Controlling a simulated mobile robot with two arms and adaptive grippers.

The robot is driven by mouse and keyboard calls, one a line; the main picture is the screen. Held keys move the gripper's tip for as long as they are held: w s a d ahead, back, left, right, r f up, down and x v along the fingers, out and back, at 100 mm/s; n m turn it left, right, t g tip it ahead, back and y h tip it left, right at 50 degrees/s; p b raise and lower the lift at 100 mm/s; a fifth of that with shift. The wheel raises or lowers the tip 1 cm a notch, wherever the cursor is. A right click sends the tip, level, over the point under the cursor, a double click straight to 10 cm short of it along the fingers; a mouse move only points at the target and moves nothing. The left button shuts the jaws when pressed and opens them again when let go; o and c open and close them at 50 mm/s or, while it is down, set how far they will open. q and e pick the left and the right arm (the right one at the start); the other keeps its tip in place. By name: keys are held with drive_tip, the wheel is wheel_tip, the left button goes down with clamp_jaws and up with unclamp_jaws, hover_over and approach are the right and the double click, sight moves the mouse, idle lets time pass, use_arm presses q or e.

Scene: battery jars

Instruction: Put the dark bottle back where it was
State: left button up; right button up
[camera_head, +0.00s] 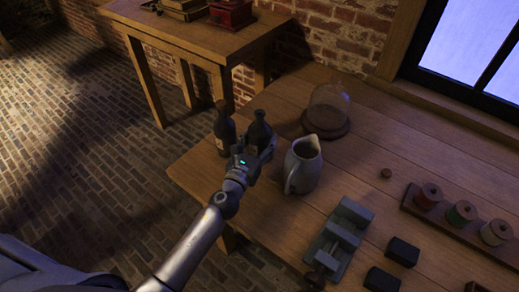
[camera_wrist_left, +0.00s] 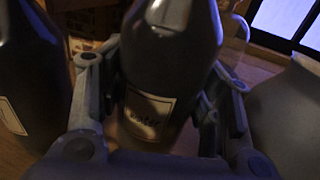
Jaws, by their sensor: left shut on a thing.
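Two dark bottles stand side by side near the left edge of the wooden table. My left gripper (camera_head: 258,152) is shut on the right-hand dark bottle (camera_head: 260,128). In the left wrist view this held bottle (camera_wrist_left: 165,60) is upright or nearly so between the fingers, with a pale label that seems to read "Water". The other dark bottle (camera_head: 224,128) is just left of it, apart from the fingers; it also shows at the left of the left wrist view (camera_wrist_left: 30,75). The held bottle's base is hidden, so I cannot tell whether it touches the table. My right gripper is out of view.
A grey jug (camera_head: 303,165) stands close to the right of my left gripper. Behind it is a glass dome (camera_head: 328,108). A metal vise-like tool (camera_head: 340,238), dark blocks (camera_head: 402,251) and a spool rack (camera_head: 455,220) lie further right.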

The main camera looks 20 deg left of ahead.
use_arm(q)
drive_tip(key=shift+f+b, duration=0.7)
drive_tip(key=shift+f, duration=0.5)
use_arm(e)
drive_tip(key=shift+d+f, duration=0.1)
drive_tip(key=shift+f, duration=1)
use_arm(q)
drive_tip(key=shift+f, duration=0.15)
drive_tip(key=o, duration=1.3)
drive_tip(key=shift+c, duration=0.2)
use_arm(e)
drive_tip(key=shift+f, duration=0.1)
use_arm(q)
drive_tip(key=shift+s, duration=0.2)
drive_tip(key=s, duration=0.3)
drive_tip(key=s+b, duration=0.1)
drive_tip(key=s, duration=0.3)
drive_tip(key=s+a+b, duration=0.1)
drive_tip(key=s, duration=0.2)
drive_tip(key=shift+s, duration=0.85)
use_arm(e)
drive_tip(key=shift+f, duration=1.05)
